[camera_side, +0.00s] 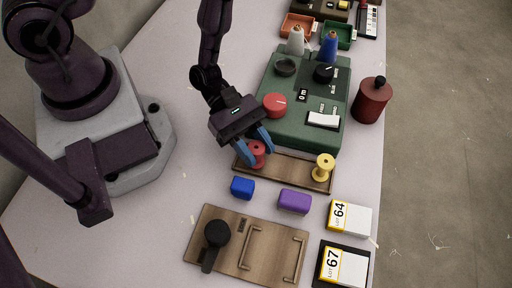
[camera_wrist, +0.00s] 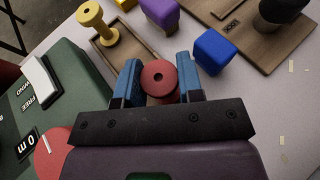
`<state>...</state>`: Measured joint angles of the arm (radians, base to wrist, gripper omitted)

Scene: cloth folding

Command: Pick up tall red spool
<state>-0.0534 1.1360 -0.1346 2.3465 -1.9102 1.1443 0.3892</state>
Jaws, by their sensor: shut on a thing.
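The red spool (camera_side: 257,151) stands at the left end of a wooden tray (camera_side: 290,172) in the side view. It also shows in the wrist view (camera_wrist: 159,80), with its round top and centre hole facing the camera. My gripper (camera_side: 256,150) reaches down over it with one blue finger on each side. In the wrist view my gripper (camera_wrist: 159,82) is shut on the red spool. The spool's lower part is hidden, so I cannot tell if it touches the tray.
A yellow spool (camera_side: 324,167) stands at the tray's right end. A blue block (camera_side: 242,187) and a purple block (camera_side: 294,201) lie in front. A green machine (camera_side: 289,122) with knobs stands behind the tray. A wooden board with handles (camera_side: 229,253) lies nearer the front.

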